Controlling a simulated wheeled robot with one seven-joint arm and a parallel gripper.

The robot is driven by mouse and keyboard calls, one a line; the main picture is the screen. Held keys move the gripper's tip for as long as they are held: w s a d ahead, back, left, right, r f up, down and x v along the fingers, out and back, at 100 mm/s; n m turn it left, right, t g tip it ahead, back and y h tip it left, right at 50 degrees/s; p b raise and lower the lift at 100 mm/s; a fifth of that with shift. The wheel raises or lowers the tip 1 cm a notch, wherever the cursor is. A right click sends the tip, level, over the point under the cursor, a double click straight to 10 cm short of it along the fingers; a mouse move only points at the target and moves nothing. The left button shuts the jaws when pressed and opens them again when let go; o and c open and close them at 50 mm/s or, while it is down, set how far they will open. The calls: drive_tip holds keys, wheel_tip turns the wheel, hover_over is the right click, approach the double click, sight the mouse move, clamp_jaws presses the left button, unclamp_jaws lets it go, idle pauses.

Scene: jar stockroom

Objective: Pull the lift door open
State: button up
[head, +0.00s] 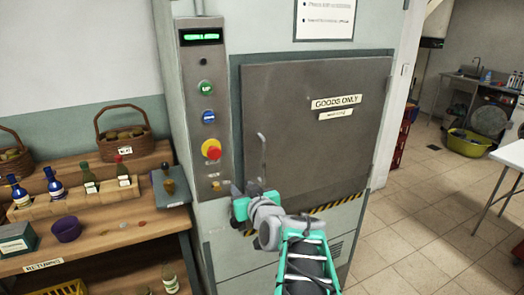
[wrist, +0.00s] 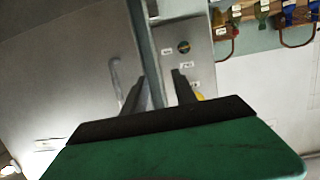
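The lift door (head: 325,120) is a grey metal panel labelled "GOODS ONLY", and it looks shut in its frame. Its handle (head: 262,158) is a thin upright bar near the door's left edge. My gripper (head: 247,190) is in front of the lift by the lower end of the handle. In the wrist view the two fingers of my gripper (wrist: 158,88) stand apart with nothing seen between them. There the handle (wrist: 116,75) shows just beside the left finger, partly hidden by it, and the door (wrist: 65,85) fills the left. I cannot tell whether finger and handle touch.
A control panel (head: 207,110) with a lit display, buttons and a red knob is left of the door. A wooden shelf (head: 95,215) with bottles and baskets stands further left. A white table (head: 510,153) is at the right. The tiled floor (head: 410,220) between is clear.

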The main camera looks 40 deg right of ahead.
sight(264, 158)
drive_tip(key=s+d+r+m+t+h, duration=0.1)
drive_tip(key=s+d+r+m+h, duration=0.15)
drive_tip(key=d+r, duration=0.35)
drive_tip(key=shift+n+h, duration=0.25)
drive_tip(key=shift+h, duration=0.2)
drive_tip(key=p+x, duration=0.1)
drive_tip(key=x, duration=0.3)
drive_tip(key=d+p+x, duration=0.1)
drive_tip(key=x, duration=0.1)
drive_tip(key=shift+s+d+f+p, duration=0.15)
drive_tip(key=shift+f+p, duration=0.2)
drive_tip(key=shift+f, duration=0.1)
drive_tip(key=shift+w+d+f, duration=0.1)
drive_tip(key=shift+w+d, duration=0.15)
drive_tip(key=shift+w, duration=0.2)
drive_tip(key=shift+c, duration=0.4)
clamp_jaws()
